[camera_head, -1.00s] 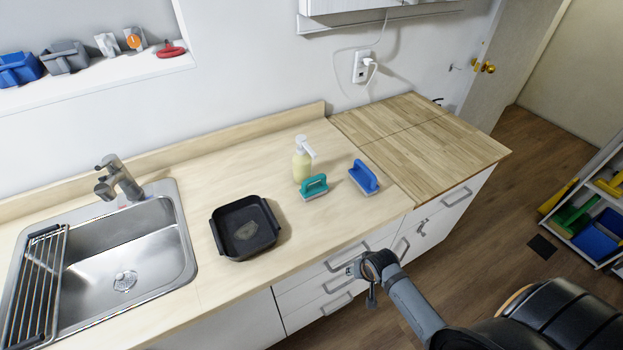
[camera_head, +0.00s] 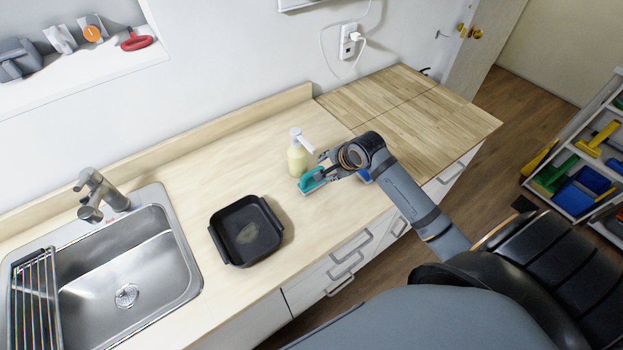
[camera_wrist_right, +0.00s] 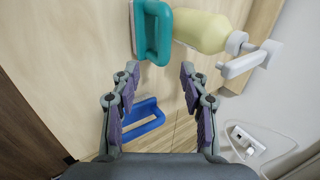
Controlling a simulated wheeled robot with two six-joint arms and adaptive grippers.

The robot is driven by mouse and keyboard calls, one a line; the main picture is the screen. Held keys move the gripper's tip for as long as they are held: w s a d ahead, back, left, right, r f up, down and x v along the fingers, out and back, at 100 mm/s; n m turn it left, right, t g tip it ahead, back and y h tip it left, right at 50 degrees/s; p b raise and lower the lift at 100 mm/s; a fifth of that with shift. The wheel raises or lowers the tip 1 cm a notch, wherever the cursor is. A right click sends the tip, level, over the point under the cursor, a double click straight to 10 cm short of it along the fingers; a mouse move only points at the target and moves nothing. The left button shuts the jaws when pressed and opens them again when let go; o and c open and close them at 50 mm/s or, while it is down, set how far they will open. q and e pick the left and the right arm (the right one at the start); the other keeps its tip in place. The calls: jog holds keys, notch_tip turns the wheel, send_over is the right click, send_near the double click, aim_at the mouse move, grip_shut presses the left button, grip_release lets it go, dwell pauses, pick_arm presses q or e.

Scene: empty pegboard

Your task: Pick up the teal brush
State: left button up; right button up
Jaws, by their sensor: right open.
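The teal brush (camera_head: 311,181) lies on the counter just in front of the pale yellow soap bottle. Its teal handle (camera_wrist_right: 157,33) is at the top middle of the right wrist view, beyond my fingertips. My right gripper (camera_head: 325,165) is open and close beside the brush; part of the brush is hidden behind it in the head view. My left gripper is not in view.
The soap bottle (camera_head: 297,158) with a white pump (camera_wrist_right: 250,60) stands right beside the brush. A blue brush (camera_wrist_right: 142,123) lies below the right fingers, mostly hidden by my arm in the head view. A black pan (camera_head: 245,232) and a sink (camera_head: 130,262) are to the left.

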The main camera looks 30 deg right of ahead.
aim_at(316, 170)
jog(key=x, duration=0.2)
jog(key=p+x, duration=0.1)
jog(key=x, duration=0.2)
jog(key=p+x, duration=0.1)
jog(key=x, duration=0.2)
jog(key=shift+w+a+r, duration=0.2)
jog(key=shift+a, duration=0.1)
jog(key=shift+w+f, duration=0.25)
jog(key=shift+f, duration=0.1)
jog(key=shift+s, duration=0.15)
jog(key=c, duration=0.6)
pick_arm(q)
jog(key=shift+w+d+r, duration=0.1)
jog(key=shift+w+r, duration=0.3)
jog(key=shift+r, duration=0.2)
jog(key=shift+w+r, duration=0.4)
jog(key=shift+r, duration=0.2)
pick_arm(e)
grip_shut()
